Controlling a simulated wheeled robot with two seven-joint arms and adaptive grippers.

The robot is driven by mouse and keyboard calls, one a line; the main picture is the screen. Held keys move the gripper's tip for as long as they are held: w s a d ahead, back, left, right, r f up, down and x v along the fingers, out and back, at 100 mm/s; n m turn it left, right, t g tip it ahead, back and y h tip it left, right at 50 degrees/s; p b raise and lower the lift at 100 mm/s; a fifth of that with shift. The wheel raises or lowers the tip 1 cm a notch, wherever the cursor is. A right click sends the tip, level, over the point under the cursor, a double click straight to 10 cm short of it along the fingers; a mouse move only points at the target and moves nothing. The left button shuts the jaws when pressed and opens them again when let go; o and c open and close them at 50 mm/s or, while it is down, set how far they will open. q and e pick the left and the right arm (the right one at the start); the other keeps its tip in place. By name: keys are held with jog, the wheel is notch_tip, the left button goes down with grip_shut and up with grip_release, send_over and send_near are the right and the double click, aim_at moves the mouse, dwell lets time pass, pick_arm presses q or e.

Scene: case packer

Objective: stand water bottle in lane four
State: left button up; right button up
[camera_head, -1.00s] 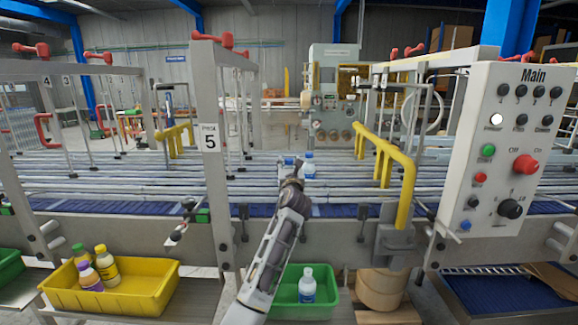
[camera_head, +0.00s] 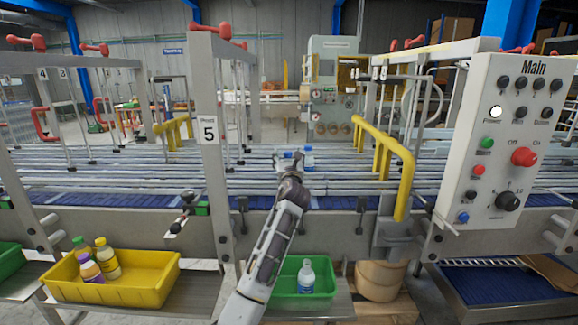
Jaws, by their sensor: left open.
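A water bottle (camera_head: 308,158), clear with a blue and white label, stands upright among the conveyor lanes (camera_head: 400,183), just beyond my left gripper (camera_head: 290,160). Another water bottle (camera_head: 306,277) stands in the green bin (camera_head: 331,276) below the conveyor's front edge. My left gripper is open over the lanes, left of the standing bottle. Its fingers are small and partly hidden by its own wrist. A bit of blue shows by the fingertips; I cannot tell what it belongs to. My right gripper is out of view.
A yellow bin (camera_head: 150,284) with several coloured bottles sits at the lower left. The post marked 5 (camera_head: 207,130) stands left of my arm. A yellow guard rail (camera_head: 403,180) and the Main control panel (camera_head: 500,150) stand to the right.

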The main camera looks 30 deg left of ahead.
pick_arm(q)
jog(key=b+v, duration=0.1)
jog(key=v, duration=1.1)
jog(key=shift+b, duration=0.4)
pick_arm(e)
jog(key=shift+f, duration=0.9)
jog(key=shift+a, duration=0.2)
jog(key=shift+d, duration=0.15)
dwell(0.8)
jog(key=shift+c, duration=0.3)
